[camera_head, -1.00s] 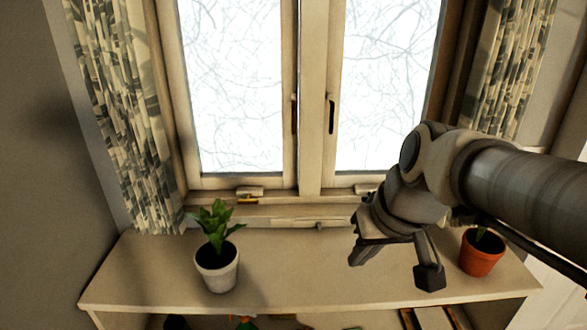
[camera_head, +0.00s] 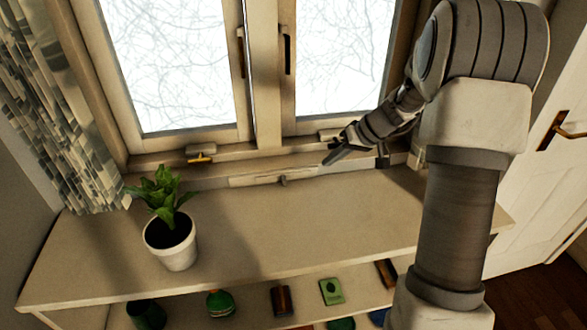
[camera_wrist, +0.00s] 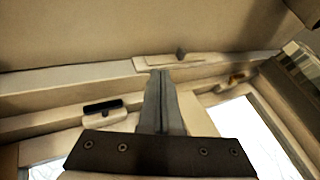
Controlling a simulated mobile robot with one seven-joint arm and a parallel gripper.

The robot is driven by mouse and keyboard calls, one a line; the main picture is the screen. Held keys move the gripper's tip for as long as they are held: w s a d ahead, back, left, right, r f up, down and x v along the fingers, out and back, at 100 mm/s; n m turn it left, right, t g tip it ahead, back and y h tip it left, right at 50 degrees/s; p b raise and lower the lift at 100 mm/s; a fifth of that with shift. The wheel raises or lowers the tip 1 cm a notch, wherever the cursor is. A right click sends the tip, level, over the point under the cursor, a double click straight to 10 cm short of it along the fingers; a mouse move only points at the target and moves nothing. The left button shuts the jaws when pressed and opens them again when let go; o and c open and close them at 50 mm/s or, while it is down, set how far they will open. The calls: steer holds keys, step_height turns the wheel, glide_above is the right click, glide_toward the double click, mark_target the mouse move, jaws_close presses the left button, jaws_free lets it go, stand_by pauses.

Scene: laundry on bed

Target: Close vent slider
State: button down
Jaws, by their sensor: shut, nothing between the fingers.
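The vent plate (camera_head: 245,181) is a long pale strip on the ledge below the window. Its small dark slider knob (camera_head: 283,181) stands up near the middle of the strip. My gripper (camera_head: 326,162) is shut and empty, above the ledge to the right of the knob and apart from it. In the wrist view, the vent plate (camera_wrist: 200,60) and slider knob (camera_wrist: 180,54) lie just beyond my closed fingertips (camera_wrist: 160,74). The fingertips overlap the near edge of the plate there; I cannot tell whether they touch it.
A potted plant (camera_head: 170,240) stands at the left on the shelf top (camera_head: 300,225), whose middle is clear. Window stays (camera_head: 200,157) sit along the frame. Several small items, including a green box (camera_head: 332,291), lie on the lower shelf. A white door (camera_head: 540,190) is at right.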

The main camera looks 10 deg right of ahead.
mark_target(284, 180)
steer(key=x, duration=1)
steer(key=shift+w+f, duration=0.25)
steer(key=shift+f, duration=0.15)
steer(key=shift+a+r, duration=0.2)
steer(key=shift+a, duration=1.7)
steer(key=shift+f, duration=0.1)
